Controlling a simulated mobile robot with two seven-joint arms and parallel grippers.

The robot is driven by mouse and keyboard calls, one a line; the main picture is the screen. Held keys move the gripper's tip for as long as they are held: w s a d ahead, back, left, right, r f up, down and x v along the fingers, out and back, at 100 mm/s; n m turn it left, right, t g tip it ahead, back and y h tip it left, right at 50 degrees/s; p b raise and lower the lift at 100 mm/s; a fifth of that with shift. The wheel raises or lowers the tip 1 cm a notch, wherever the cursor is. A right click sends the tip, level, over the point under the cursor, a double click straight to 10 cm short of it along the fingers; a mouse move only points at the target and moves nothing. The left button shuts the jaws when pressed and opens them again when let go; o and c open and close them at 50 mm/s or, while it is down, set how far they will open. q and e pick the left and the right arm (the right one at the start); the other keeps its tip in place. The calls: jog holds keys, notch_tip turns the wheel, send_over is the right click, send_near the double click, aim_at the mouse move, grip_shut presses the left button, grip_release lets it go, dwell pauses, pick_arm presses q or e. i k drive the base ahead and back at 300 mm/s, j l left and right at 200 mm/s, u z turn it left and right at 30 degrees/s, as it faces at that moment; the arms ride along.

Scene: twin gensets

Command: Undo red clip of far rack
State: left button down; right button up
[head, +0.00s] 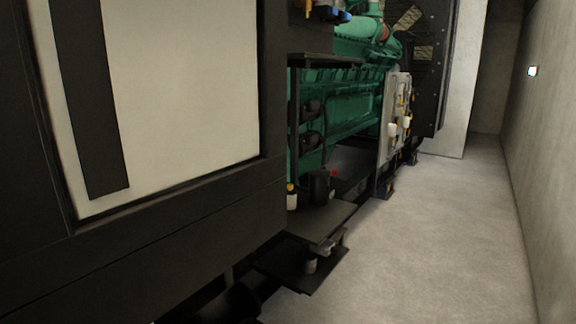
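A small red spot (334,173) shows low beside the green genset, near a dark cylinder; I cannot tell whether it is a clip. A grey upright panel (393,120) with white and yellow fittings stands farther along the green genset (345,105); I cannot tell whether it is the far rack. Neither of my grippers is in view.
A large dark cabinet with a pale panel (180,90) fills the left side close by. A low dark step (320,222) juts into the aisle. The concrete floor (430,230) is clear up to the right wall (545,150). A small lit sign (532,71) is on that wall.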

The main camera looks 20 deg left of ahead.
aim_at(334, 172)
jog(key=i+l+u, duration=0.6)
jog(key=i, duration=0.2)
jog(key=i+l+u, duration=0.2)
jog(key=i+l, duration=0.8)
jog(key=l, duration=0.15)
jog(key=i+l, duration=0.75)
jog(key=l, duration=0.2)
jog(key=i+l, duration=0.4)
jog(key=l+u, duration=0.05)
